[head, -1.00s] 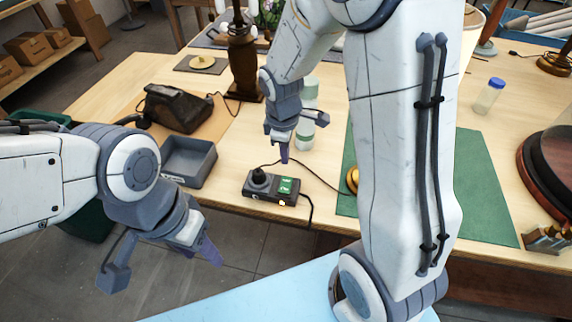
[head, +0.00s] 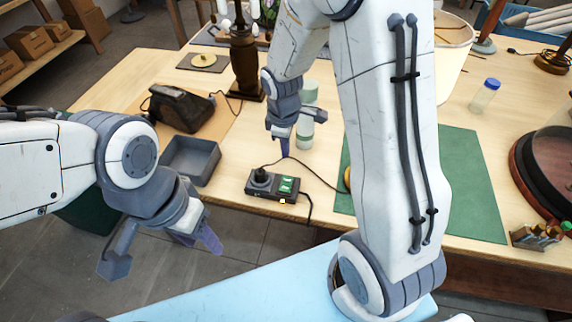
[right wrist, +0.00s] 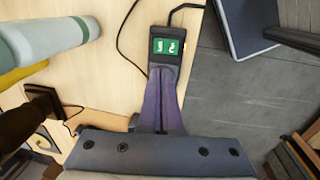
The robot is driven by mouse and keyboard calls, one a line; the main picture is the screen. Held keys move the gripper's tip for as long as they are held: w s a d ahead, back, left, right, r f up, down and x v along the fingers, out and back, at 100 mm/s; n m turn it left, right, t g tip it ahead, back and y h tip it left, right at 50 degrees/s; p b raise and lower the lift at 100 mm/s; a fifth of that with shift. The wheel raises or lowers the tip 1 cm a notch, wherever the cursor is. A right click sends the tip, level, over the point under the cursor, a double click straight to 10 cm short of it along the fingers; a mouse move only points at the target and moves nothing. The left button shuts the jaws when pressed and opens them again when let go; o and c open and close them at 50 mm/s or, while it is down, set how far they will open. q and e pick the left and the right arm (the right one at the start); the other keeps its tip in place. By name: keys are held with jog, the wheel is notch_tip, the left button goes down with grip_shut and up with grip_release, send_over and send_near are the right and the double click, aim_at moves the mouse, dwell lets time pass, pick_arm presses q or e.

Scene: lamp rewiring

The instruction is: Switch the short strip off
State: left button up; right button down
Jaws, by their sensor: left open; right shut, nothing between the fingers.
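The short strip (head: 260,190) is a small dark power strip near the table's front edge. A black plug sits in its left end, green switches (head: 287,184) are on its right part, and a small light glows on its front side. In the right wrist view the green switches (right wrist: 167,46) show just beyond my fingertips. My right gripper (head: 284,150) is shut and empty, pointing down above and behind the strip; its fingers (right wrist: 161,80) cover part of the strip in the wrist view. I cannot tell if they touch it. My left gripper (head: 165,250) is open and empty in front of the table.
A grey tray (head: 208,162) stands left of the strip, with a dark bulky device (head: 180,108) behind it. A pale green and white bottle (head: 306,125) stands behind my right gripper. Cords run from the strip. A green mat (head: 470,190) lies to the right.

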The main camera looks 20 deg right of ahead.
dwell(0.3)
jog(key=shift+f, duration=0.15)
send_near(287, 179)
jog(key=f, duration=0.4)
jog(key=f+b, duration=0.1)
jog(key=f, duration=0.1)
jog(key=shift+w+d, duration=0.25)
jog(key=shift+w+f, duration=0.1)
jog(key=shift+f, duration=0.3)
jog(key=shift+d+f+b, duration=0.1)
jog(key=shift+f+b, duration=0.1)
jog(key=shift+b, duration=0.2)
jog(key=shift+f, duration=0.1)
